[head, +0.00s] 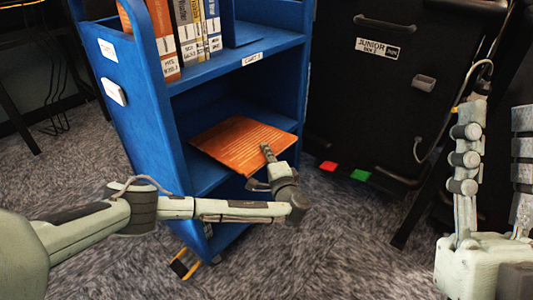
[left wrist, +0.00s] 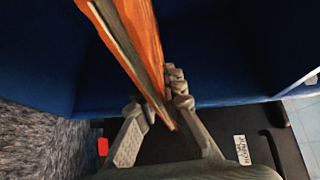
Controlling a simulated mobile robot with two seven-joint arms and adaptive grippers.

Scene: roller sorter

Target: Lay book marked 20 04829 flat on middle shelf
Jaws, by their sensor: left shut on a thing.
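An orange-brown book (head: 240,140) is held roughly flat, slightly tilted, at the middle shelf (head: 203,177) of the blue cart. Much of it is inside the opening, with its near corner at the front. I cannot tell whether it touches the shelf; no marking on it is readable. My left gripper (head: 266,153) is shut on the book's near right part. In the left wrist view the book (left wrist: 130,45) shows nearly edge-on, between the fingers of my left gripper (left wrist: 158,108). My right gripper (head: 497,115) is at the right, fingers apart and empty, away from the cart.
Several upright books (head: 188,30) and a blue bookend (head: 240,30) stand on the top shelf (head: 222,66), above the held book. Blue side panels (head: 128,110) bound the shelves. A black cabinet (head: 375,90) stands right of the cart. Carpet (head: 330,240) in front is clear.

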